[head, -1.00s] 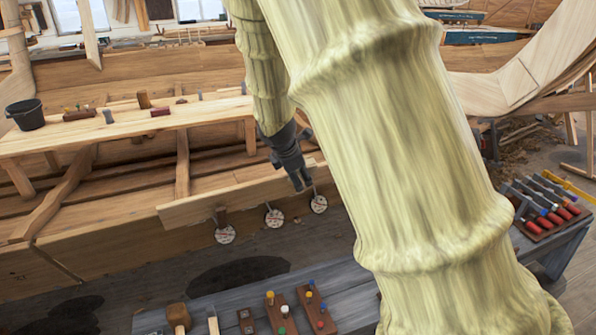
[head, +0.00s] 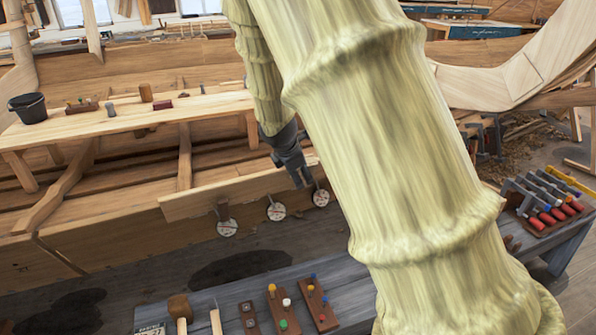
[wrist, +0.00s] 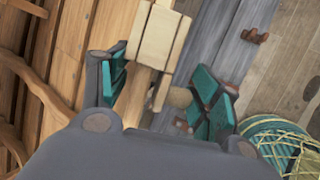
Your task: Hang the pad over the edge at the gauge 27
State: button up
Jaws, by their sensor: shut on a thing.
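My gripper (head: 301,180) is low against the hull plank (head: 240,194), just left of the right-hand round gauge (head: 321,198). Two more round gauges hang to its left, a middle one (head: 276,212) and a left one (head: 227,228); their numbers are too small to read. In the wrist view, the teal-lined fingers of my gripper (wrist: 163,92) stand on both sides of a pale wooden strip. A pale, segmented piece (wrist: 157,38), apparently the pad, shows between and beyond the fingertips. Its grip and lower part are largely hidden, and I cannot tell whether it touches the plank.
A grey bench (head: 350,303) with a mallet (head: 180,308) and peg blocks stands in front. A tool rack (head: 545,208) is at right. A staging board (head: 190,108) with a black bucket (head: 27,108) lies behind. A teal, yellow-corded thing (wrist: 275,140) shows at the wrist view's right. My arm hides the centre.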

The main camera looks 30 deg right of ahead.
jog(key=o, duration=1.1)
jog(key=shift+f, duration=0.1)
jog(key=shift+v, duration=6)
jog(key=shift+d, duration=0.1)
